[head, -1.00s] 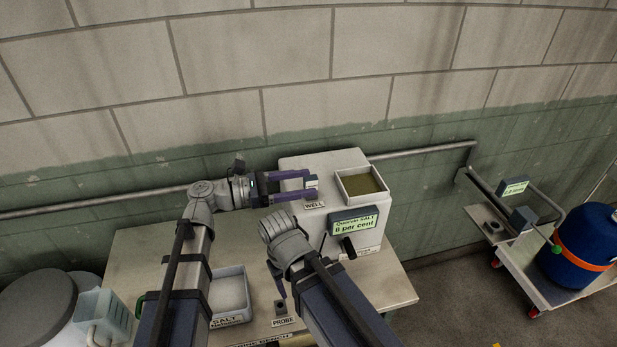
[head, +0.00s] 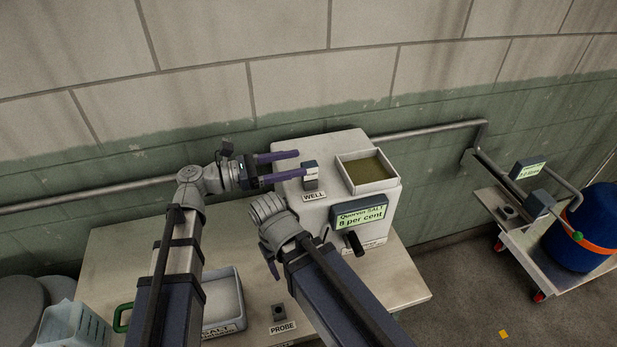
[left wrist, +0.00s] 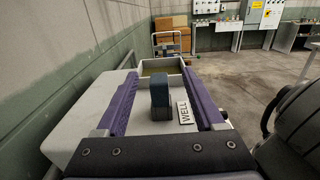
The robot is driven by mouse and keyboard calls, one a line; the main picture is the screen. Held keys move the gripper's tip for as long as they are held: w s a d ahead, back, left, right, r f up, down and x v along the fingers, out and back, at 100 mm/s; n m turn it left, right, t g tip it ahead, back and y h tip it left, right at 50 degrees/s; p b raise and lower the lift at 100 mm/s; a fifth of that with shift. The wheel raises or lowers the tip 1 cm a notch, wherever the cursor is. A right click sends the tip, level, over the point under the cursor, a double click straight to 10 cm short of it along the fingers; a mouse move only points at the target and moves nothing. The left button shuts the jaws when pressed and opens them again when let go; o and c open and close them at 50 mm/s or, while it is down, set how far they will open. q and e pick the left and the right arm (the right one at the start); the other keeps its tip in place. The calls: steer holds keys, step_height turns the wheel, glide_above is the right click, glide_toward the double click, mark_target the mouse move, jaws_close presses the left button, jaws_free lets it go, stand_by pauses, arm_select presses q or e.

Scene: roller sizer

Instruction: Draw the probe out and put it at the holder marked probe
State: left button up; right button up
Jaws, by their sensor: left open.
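An open tray (head: 368,174) and a display reading 8 per cent (head: 360,214) sit on the machine (head: 330,146). A salt tray (head: 226,300) lies on the bench (head: 405,288) left of the holder. A cart with a blue drum (head: 583,232) stands right.

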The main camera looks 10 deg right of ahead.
arm_select(q)
steer(key=shift+f+b, duration=1.15)
steer(key=shift+f, duration=0.3)
arm_select(e)
steer(key=shift+f, duration=1.5)
arm_select(q)
steer(key=shift+d, duration=1.35)
steer(key=shift+w+d+r, duration=0.15)
steer(key=shift+d+r, duration=0.05)
steer(key=shift+d, duration=0.35)
steer(key=d, duration=0.4)
steer(key=shift+w+r+p, duration=0.1)
steer(key=shift+w+p, duration=0.05)
steer(key=shift+p, duration=0.15)
jaws_close()
arm_select(e)
steer(key=shift+r, duration=0.35)
